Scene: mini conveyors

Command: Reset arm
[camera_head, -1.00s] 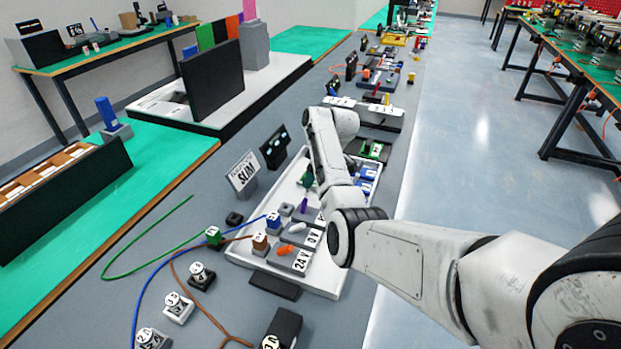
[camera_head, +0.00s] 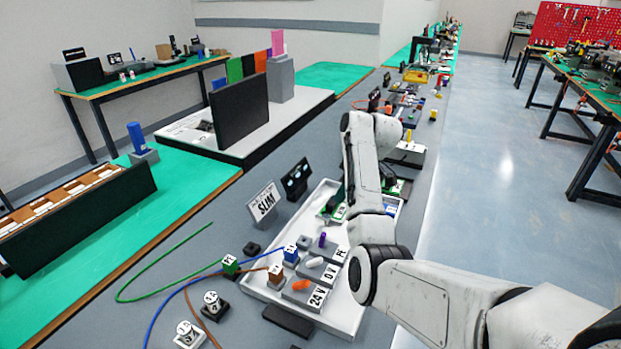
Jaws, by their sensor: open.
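My white arm (camera_head: 376,220) reaches in from the lower right, bends at the elbow and rises over the far part of a white tray (camera_head: 352,318). Its upper end (camera_head: 372,132) curls over at the top. My gripper's fingers are not visible; the forearm and wrist hide that area. A small dark green thing (camera_head: 333,202) shows just left of the forearm, and I cannot tell what it is. Nothing can be seen held.
The tray holds labelled terminal blocks (camera_head: 317,296), with orange, white and purple pieces. Blue, green and brown wires (camera_head: 160,300) lie to its left. A "SLIM" sign (camera_head: 263,202) and a black panel (camera_head: 240,115) stand behind. Clear floor (camera_head: 490,190) lies to the right.

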